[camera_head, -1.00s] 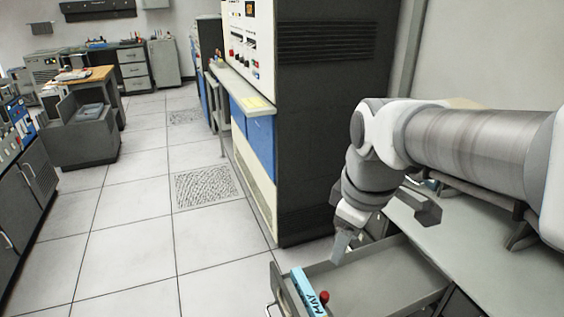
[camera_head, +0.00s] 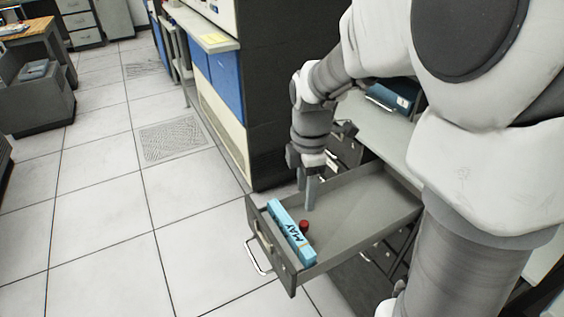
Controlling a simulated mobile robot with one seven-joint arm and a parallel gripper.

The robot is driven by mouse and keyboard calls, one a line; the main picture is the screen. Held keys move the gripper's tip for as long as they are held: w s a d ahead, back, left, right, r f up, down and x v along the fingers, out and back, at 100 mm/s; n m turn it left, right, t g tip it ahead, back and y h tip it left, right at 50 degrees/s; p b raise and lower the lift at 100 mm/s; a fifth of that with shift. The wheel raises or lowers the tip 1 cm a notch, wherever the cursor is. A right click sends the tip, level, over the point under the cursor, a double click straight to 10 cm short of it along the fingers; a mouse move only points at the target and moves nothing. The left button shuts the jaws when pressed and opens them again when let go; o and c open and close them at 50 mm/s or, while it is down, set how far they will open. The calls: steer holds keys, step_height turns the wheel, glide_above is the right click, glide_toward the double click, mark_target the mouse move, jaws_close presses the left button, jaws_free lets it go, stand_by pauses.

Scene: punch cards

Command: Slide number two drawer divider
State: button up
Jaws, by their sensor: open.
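A grey drawer (camera_head: 355,247) is pulled open at the lower middle of the head view. A light-blue block marked "MAY" (camera_head: 284,232) lies along the inside of its front panel. A red knob (camera_head: 303,226) stands right behind that block; I cannot tell clearly which part it is fixed to, and no number two shows. My gripper (camera_head: 306,198) points down at the drawer's left side, its grey fingers apart and empty. The fingertips are just behind the red knob and look apart from it. The fingers overlap each other in part in this view.
The drawer's handle (camera_head: 257,257) faces the floor at the left. The cabinet's grey top (camera_head: 392,138) is behind the drawer, with a dark blue object (camera_head: 393,97) on it. A tall dark machine (camera_head: 268,95) stands close behind my gripper.

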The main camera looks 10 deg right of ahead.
mark_target(303, 223)
step_height(303, 223, down, 10)
steer(key=shift+f+b, duration=0.15)
steer(key=shift+b, duration=0.95)
jaws_close()
stand_by(0.6)
